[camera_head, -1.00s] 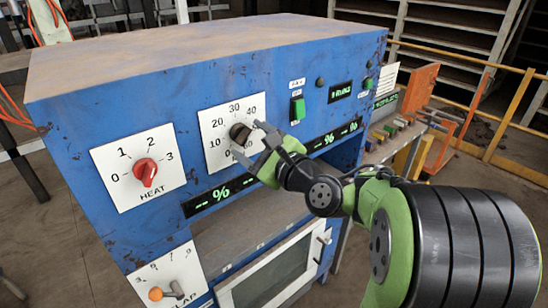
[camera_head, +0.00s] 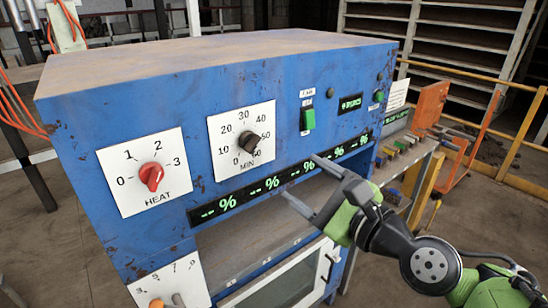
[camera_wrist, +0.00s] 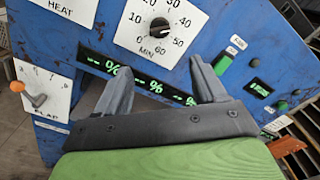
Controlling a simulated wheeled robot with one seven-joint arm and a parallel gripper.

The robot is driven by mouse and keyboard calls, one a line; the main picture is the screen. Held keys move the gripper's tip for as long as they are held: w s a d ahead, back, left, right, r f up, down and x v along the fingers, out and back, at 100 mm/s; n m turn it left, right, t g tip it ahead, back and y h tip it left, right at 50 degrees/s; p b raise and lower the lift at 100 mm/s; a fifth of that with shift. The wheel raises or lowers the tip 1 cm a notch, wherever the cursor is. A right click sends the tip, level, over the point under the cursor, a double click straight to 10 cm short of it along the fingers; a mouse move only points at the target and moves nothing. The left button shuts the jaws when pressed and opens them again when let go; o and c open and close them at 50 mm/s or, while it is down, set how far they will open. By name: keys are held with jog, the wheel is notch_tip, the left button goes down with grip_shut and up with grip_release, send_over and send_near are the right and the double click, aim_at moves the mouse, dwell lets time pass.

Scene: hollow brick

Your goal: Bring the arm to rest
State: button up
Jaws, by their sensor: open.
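My gripper (camera_head: 304,184) is open and empty in front of the blue machine (camera_head: 275,85), below and to the right of the black minute knob (camera_head: 249,141). It is apart from the knob. In the wrist view my gripper (camera_wrist: 160,82) has its two grey fingers spread wide, with the row of green percent displays (camera_wrist: 152,86) behind them. The minute knob also shows in the wrist view (camera_wrist: 159,27). The red heat knob (camera_head: 151,176) is on a white plate at the left.
A green switch (camera_head: 308,118) is on the machine's upper right front. An oven door (camera_head: 290,280) and an orange-tipped lever (camera_head: 158,303) are lower down. A bench with several coloured blocks (camera_head: 402,145) and a yellow railing (camera_head: 520,135) stand at the right.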

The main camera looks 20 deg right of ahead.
jog(key=s+a+f+n+g+h, duration=0.1)
jog(key=s+a+f+n+g, duration=0.25)
jog(key=f+n, duration=0.35)
jog(key=s+a+f+n+g, duration=0.3)
jog(key=a+f+n+g, duration=0.2)
jog(key=n, duration=0.4)
jog(key=s+d+f+n+g+h, duration=0.2)
jog(key=s+d+n+g+h, duration=0.1)
jog(key=s+n, duration=0.5)
jog(key=shift+d+f+h, duration=0.25)
jog(key=shift+f+h, duration=0.15)
jog(key=shift+h, duration=0.4)
